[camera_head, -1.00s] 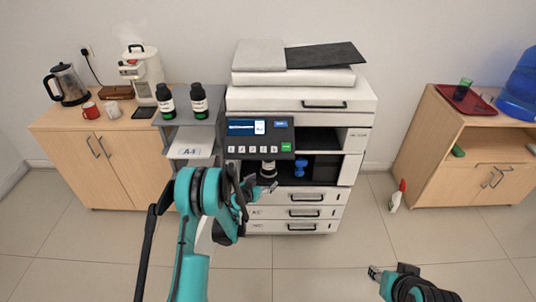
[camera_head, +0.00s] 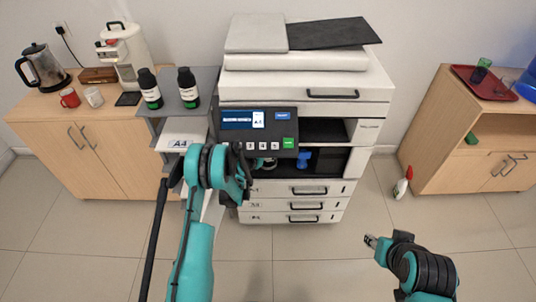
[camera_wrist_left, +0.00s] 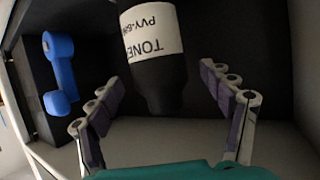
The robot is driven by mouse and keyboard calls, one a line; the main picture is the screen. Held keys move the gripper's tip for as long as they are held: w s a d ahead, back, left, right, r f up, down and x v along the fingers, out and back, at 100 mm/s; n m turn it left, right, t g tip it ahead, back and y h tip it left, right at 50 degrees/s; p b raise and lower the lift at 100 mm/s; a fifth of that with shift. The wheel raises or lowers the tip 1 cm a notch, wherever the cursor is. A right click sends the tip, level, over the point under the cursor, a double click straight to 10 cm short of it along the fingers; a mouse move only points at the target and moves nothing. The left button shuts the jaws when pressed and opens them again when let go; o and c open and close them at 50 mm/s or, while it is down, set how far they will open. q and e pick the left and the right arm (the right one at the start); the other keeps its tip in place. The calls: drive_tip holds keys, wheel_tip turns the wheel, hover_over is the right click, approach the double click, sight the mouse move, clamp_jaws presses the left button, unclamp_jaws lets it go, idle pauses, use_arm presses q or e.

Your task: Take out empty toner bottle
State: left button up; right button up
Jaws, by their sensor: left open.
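A black toner bottle (camera_wrist_left: 155,50) with a white label sits inside the copier's dark open bay (camera_head: 328,163). In the left wrist view its narrow dark end points toward my left gripper (camera_wrist_left: 162,92). The gripper is open, with one finger on each side of the bottle's narrow end and visible gaps on both sides. In the head view my left gripper (camera_head: 262,164) is at the bay, below the control panel, and largely hides the bottle. My right gripper (camera_head: 371,242) is apart from the copier at lower right; its opening is unclear.
A blue knob (camera_head: 304,160) stands in the bay, right of the bottle; it also shows in the left wrist view (camera_wrist_left: 58,70). The control panel (camera_head: 257,132) overhangs. Two black bottles (camera_head: 188,89) stand on the grey side shelf. A spray bottle (camera_head: 403,184) stands on the floor.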

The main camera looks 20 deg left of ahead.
use_arm(q)
drive_tip(key=x, duration=0.2)
drive_tip(key=shift+w+f+b, duration=0.2)
drive_tip(key=shift+w+b, duration=0.1)
drive_tip(key=shift+r, duration=0.1)
drive_tip(key=c, duration=1.5)
drive_tip(key=shift+c, duration=0.2)
